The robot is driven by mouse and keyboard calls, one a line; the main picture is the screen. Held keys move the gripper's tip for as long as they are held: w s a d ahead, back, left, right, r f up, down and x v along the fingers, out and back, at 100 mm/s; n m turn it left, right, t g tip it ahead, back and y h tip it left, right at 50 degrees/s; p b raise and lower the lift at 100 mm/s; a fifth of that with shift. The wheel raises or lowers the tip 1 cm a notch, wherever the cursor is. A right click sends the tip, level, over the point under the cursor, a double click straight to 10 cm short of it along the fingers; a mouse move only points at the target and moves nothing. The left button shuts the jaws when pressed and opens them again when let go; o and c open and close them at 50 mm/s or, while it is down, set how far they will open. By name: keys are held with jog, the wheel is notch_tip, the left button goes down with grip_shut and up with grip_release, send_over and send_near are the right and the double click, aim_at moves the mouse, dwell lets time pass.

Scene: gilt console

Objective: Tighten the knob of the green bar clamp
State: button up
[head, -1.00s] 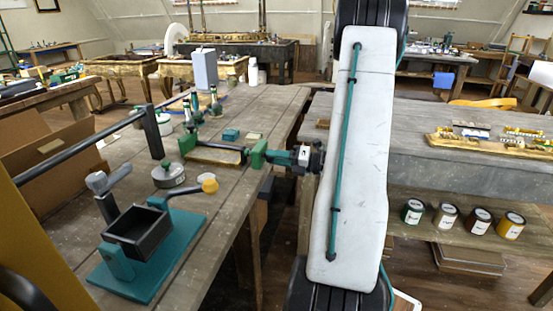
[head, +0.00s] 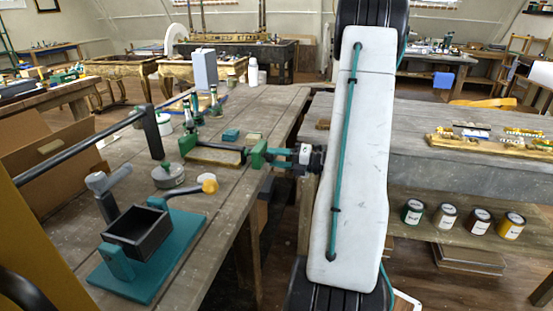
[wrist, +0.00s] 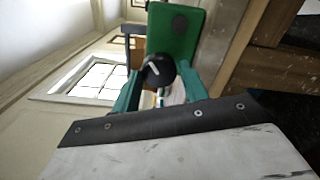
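The green bar clamp lies along the bench top in the head view, with its green jaw (head: 258,154) near the bench's right edge. In the wrist view the green jaw (wrist: 190,30) is tilted, and its dark round knob (wrist: 158,70) with a pale pointer mark faces me. My gripper (head: 273,155) reaches the knob end from the right. In the wrist view its teal fingers stand close on both sides of the knob and appear shut on it. The fingertips' contact faces are partly hidden by the knob. In the head view the knob is hidden by the fingers.
A teal-based fixture with a black box (head: 138,232), a round tin (head: 168,174) and a yellow-knobbed handle (head: 209,186) stand nearer on the bench. Green bottles (head: 215,103) and a grey block (head: 204,70) stand behind. Another bench (head: 460,180) stands right of my arm.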

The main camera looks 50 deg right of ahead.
jog(key=shift+o, duration=1)
jog(key=shift+s+d, duration=0.1)
jog(key=v, duration=0.7)
jog(key=shift+s, duration=0.3)
jog(key=shift+w+a+r+n, duration=0.1)
jog(key=shift+w+a+n, duration=0.45)
jog(key=shift+w+n, duration=1.5)
jog(key=shift+w+a+n, duration=0.5)
jog(key=shift+w+n, duration=0.2)
jog(key=shift+n, duration=2.6)
jog(key=shift+w+a+r+n, duration=0.1)
jog(key=shift+w+a+n, duration=0.45)
jog(key=shift+w+n, duration=1.5)
